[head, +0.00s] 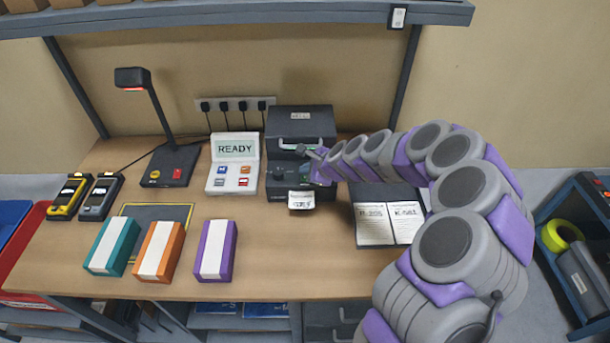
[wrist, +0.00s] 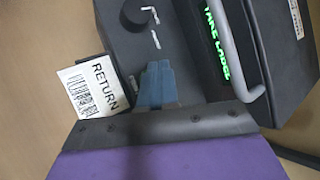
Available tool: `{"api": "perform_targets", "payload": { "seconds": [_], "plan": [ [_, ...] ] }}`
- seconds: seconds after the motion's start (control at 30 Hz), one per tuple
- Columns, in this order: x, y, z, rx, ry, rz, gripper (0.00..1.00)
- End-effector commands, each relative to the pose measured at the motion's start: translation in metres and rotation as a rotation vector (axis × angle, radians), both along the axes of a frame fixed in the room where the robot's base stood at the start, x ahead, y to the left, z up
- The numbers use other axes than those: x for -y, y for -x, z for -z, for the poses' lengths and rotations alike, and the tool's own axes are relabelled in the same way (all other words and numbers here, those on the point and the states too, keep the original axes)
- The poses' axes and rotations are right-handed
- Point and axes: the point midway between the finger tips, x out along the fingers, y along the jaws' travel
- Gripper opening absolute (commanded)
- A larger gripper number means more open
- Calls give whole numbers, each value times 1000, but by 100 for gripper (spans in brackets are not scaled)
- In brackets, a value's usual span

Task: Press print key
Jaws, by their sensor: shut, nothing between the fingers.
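The black label printer (head: 300,122) stands at the back of the bench. A white label hangs from its front (head: 301,200); in the wrist view this label (wrist: 90,88) reads RETURN. Contact cannot be told.
Teal (head: 97,267), orange (head: 144,271) and purple (head: 203,277) boxes with white tops stand at the front. A scanner stand (head: 150,110) is left of the panel. Two handheld devices lie far left. An open binder (head: 388,237) lies right, beside my arm. A shelf runs overhead.

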Motion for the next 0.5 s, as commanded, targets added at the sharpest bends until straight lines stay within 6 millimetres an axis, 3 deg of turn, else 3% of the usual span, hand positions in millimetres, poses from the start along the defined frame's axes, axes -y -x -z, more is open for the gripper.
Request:
{"api": "perform_targets", "payload": {
  "seconds": [0.33,0.5],
  "plan": [
    [0,0,-1,0,0,0,0],
    [0,0,-12,1,0,1,0]
  ]
}}
